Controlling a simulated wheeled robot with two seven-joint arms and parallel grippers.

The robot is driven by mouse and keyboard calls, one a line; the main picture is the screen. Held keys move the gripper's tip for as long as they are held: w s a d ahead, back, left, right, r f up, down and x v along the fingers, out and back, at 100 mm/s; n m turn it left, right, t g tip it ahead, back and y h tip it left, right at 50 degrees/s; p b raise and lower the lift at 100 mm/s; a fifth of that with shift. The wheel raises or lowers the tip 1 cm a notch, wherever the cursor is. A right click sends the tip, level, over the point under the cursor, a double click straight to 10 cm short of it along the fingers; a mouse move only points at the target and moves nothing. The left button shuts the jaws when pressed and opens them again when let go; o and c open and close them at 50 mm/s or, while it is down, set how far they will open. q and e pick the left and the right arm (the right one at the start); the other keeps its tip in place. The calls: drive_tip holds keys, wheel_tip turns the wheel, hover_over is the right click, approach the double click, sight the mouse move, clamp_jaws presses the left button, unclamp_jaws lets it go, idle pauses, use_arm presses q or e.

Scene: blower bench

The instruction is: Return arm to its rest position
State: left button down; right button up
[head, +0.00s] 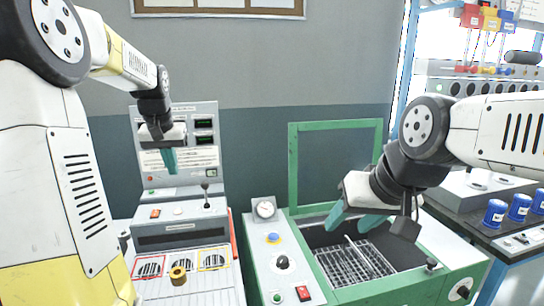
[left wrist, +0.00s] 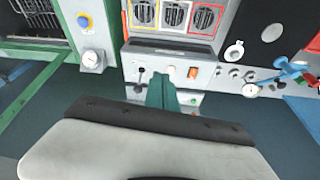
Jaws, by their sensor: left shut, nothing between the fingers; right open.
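My left gripper (head: 169,162) is raised in front of the grey upright panel of the left machine in the head view. Its teal fingers are together and hold nothing. In the left wrist view the shut fingertips (left wrist: 162,90) show in front of the machine's knobs and buttons, apart from the vents. My right gripper (head: 358,224) hangs over the green-rimmed basin (head: 437,245) on the right. Its teal fingers are spread, above the wire rack (head: 355,262), with nothing seen between them. The palm hides part of the basin's back right.
The grey machine (head: 180,232) has a small lever (head: 205,190), vents with coloured frames and a brass ring (head: 178,275). A control box with a gauge (head: 265,209) stands between machine and basin. A green frame (head: 293,165) rises behind the basin. Blue-labelled jars (head: 494,213) stand far right.

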use_arm(q)
drive_tip(key=s+d+t+h, duration=0.1)
drive_tip(key=s+d, duration=0.6)
drive_tip(key=s, duration=0.5)
drive_tip(key=s+d+m+t+h, duration=0.1)
drive_tip(key=s+d, duration=0.5)
drive_tip(key=s, duration=0.7)
drive_tip(key=shift+s+d+m+t, duration=0.25)
drive_tip(key=shift+d+m+t, duration=0.05)
drive_tip(key=shift+d+t, duration=0.1)
